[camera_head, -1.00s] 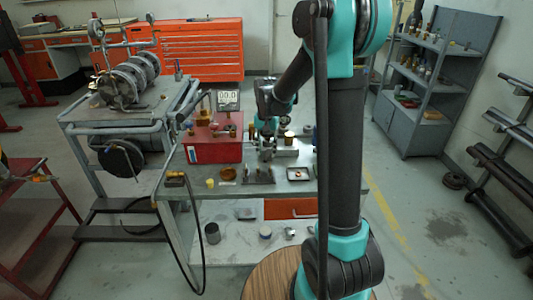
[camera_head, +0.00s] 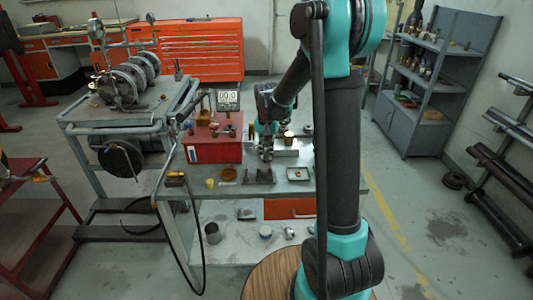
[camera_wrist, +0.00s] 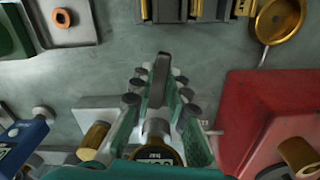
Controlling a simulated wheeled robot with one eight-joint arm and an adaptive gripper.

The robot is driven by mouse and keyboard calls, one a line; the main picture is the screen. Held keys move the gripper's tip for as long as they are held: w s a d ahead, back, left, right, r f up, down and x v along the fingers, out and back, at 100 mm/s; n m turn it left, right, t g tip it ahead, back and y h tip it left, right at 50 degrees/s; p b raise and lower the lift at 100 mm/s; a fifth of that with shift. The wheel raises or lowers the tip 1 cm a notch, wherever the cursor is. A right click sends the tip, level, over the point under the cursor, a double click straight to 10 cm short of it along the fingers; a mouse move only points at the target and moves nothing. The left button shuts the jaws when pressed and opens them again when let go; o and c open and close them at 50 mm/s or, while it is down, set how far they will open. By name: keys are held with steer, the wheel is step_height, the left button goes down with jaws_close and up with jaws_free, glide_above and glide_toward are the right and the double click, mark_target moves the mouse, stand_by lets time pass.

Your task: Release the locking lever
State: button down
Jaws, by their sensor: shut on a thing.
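In the wrist view, my gripper (camera_wrist: 158,92) has its two teal fingers with grey pads closed in on a dark, narrow lever (camera_wrist: 161,72). The lever's tip sticks out beyond the fingertips. Its lower end leads to a metal fitting between the fingers, just above a round dark gauge face (camera_wrist: 157,157) marked "bar". My palm hides part of the gauge. In the head view, my gripper (camera_head: 266,152) points down over the workbench, right of the red box (camera_head: 210,148). The lever is too small to make out there.
The workbench (camera_head: 352,187) carries a small tray (camera_head: 298,174), a brass pan (camera_wrist: 277,20), dark blocks (camera_head: 258,175) and a digital display (camera_head: 228,100). In the wrist view, the red box (camera_wrist: 262,115) stands close on the right and a blue part (camera_wrist: 25,137) on the left.

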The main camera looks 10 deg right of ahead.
steer(key=shift+s+d+n, duration=0.1)
steer(key=shift+d+n, duration=0.15)
steer(key=shift+n, duration=0.55)
steer(key=shift+d+n, duration=0.25)
steer(key=shift+n, duration=0.55)
steer(key=c, duration=1.5)
jaws_free()
step_height(320, 180, up, 12)
steer(key=shift+r, duration=0.1)
